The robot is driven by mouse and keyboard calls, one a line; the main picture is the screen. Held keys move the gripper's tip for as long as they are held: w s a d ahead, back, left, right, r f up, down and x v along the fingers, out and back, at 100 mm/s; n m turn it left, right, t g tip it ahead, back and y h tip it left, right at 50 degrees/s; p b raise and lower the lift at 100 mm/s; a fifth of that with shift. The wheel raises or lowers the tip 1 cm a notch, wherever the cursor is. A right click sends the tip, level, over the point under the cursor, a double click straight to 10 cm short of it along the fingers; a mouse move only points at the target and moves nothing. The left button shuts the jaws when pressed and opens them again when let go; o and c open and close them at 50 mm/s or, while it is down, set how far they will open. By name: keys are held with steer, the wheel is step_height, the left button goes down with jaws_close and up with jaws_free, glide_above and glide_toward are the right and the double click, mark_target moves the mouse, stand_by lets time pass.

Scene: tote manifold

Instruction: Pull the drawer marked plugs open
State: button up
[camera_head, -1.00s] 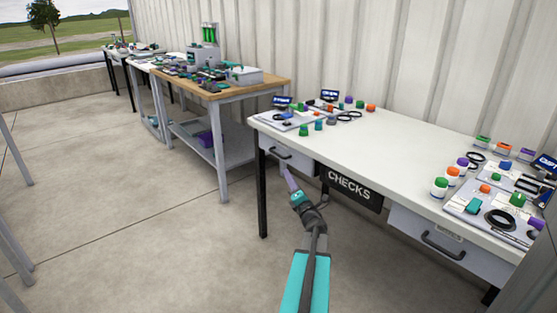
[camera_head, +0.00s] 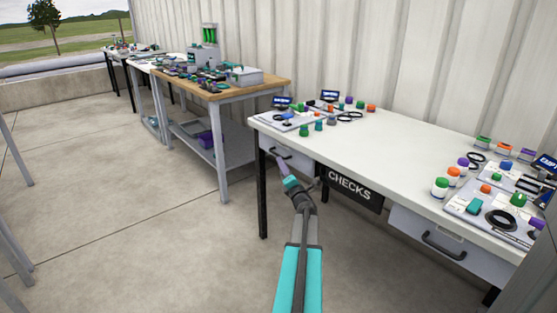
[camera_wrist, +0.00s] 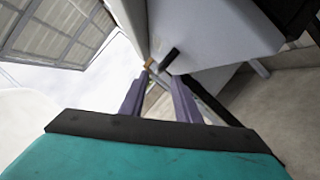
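The white workbench (camera_head: 385,152) has a left drawer (camera_head: 298,163) with a dark bar handle (camera_head: 280,153) and a right drawer (camera_head: 455,262) with a dark handle (camera_head: 443,244). Both drawers look shut. I cannot read a plugs label on either. My gripper (camera_head: 283,169) is just in front of and below the left drawer's handle. In the wrist view, the purple fingers of my gripper (camera_wrist: 161,77) are apart with nothing between them. A short dark bar (camera_wrist: 169,59), apparently the handle, lies just beyond the fingertips; contact is not visible.
A black CHECKS sign (camera_head: 350,187) hangs under the bench between the drawers, right of my gripper. A black bench leg (camera_head: 262,190) stands close on the left. Caps, jars and boards cover parts of the benchtop. A wooden-topped bench (camera_head: 240,91) stands further back; the floor is open.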

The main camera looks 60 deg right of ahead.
steer(key=shift+x, duration=2.75)
jaws_close()
steer(key=shift+s, duration=0.15)
